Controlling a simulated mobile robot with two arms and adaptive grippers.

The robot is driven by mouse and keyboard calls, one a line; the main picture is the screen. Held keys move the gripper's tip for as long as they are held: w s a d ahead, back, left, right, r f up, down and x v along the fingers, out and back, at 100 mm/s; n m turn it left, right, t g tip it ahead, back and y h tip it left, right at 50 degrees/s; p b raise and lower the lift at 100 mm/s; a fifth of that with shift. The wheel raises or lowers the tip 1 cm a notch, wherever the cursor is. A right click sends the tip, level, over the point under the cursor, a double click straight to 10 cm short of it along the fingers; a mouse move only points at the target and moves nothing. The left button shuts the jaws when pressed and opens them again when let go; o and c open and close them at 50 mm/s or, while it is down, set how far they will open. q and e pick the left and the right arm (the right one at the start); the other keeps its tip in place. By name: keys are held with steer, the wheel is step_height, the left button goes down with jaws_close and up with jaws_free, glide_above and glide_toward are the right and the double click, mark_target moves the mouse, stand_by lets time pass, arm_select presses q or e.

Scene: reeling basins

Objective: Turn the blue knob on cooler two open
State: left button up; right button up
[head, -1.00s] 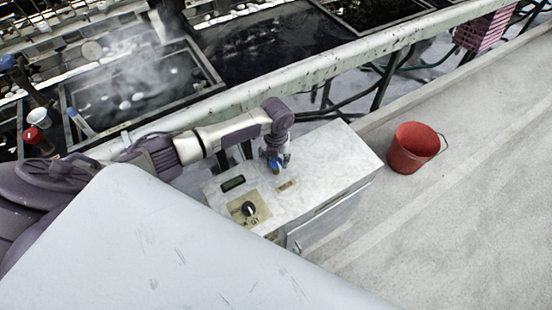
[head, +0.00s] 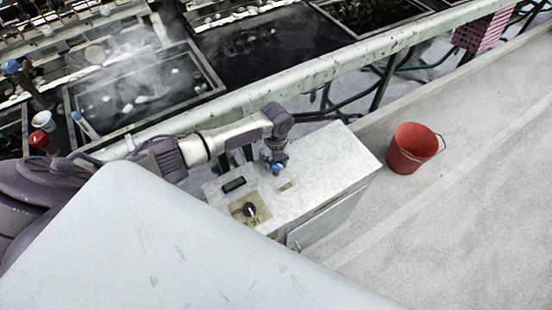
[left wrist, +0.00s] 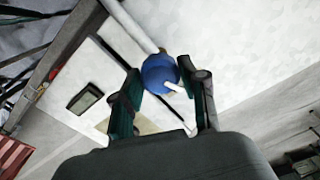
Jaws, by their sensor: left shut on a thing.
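The blue knob (left wrist: 158,74) sits between the two fingers of my left gripper (left wrist: 162,98) in the left wrist view, with a pale pipe running up to it and a pale stub on it. In the head view the knob (head: 276,167) shows as a small blue spot just under the left gripper (head: 274,160). The left gripper is shut on the knob, above the white cooler cabinet (head: 335,155). The cabinet has a dark display (head: 233,184) and a black dial (head: 249,209) on its top. My right gripper is not in view.
A red bucket (head: 408,150) stands on the floor right of the cabinet. A long pale rail (head: 330,60) runs behind it, with steaming basins (head: 140,90) beyond. The grey floor at the right is clear.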

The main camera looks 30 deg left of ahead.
mark_target(276, 163)
arm_select(q)
steer(key=n+p, duration=0.1)
steer(key=n, duration=0.2)
steer(key=shift+r+n, duration=0.15)
steer(key=shift+n, duration=0.25)
steer(key=n+p, duration=0.2)
steer(key=n, duration=0.1)
steer(key=shift+n, duration=0.3)
steer(key=n+p, duration=0.2)
steer(key=n, duration=0.3)
steer(key=shift+n, duration=0.7)
steer(key=o, duration=1.1)
steer(key=shift+o, duration=0.2)
step_height(276, 163, up, 12)
steer(key=shift+f, duration=0.2)
